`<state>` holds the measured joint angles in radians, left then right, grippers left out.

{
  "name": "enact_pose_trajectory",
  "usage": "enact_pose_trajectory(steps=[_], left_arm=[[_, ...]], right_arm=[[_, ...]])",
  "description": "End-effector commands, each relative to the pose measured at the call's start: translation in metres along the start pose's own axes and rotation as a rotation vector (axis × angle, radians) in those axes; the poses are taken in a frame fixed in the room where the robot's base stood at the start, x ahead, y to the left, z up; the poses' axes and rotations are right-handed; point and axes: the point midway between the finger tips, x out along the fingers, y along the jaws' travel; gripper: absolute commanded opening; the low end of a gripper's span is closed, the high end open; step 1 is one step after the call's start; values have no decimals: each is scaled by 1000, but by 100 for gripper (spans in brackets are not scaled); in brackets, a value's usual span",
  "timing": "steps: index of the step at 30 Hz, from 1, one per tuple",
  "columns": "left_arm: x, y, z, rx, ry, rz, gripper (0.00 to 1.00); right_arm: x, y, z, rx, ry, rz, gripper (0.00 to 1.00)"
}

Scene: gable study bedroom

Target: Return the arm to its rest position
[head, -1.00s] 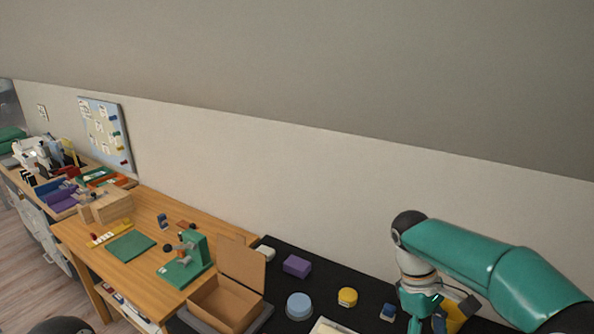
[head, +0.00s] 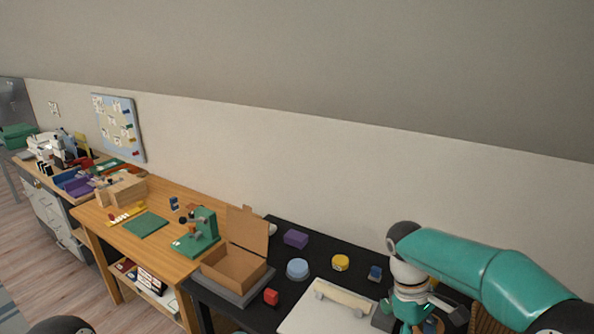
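My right arm, teal with dark joints, reaches in from the right of the head view. Its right gripper (head: 418,318) points down at the bottom edge, over the right part of the black table (head: 258,315). Dark finger parts show on either side of its teal wrist, and the fingertips are cut off or hidden. A small blue and brown patch shows between them, and I cannot tell whether it is held. My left gripper is not in view; only a dark rounded piece shows at the bottom left.
The black table also holds a blue round tin (head: 297,269), yellow tin (head: 340,262), purple block (head: 295,238), blue block (head: 375,273), red cube (head: 271,296) and open carton (head: 232,268). A wooden desk (head: 180,211) adjoins.

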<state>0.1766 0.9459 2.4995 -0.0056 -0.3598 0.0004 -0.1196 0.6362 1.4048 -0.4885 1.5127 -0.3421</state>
Motion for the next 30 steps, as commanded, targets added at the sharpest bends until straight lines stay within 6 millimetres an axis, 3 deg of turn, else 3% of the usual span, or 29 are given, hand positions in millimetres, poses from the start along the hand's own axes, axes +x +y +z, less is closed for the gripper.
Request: enact_pose_trajectory(steps=[11, 14, 19, 24, 30], left_arm=[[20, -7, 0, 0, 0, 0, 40], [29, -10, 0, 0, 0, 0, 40], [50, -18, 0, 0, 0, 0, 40], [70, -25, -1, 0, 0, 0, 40], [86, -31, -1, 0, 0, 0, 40]], right_arm=[[105, -32, -51, 21, 119, -102, 71], [146, -50, -66, 49, 168, -155, 71], [239, -99, -91, 175, 281, -287, 71], [319, -151, -94, 395, 382, -407, 71], [372, -185, -77, 639, 447, -460, 71]])
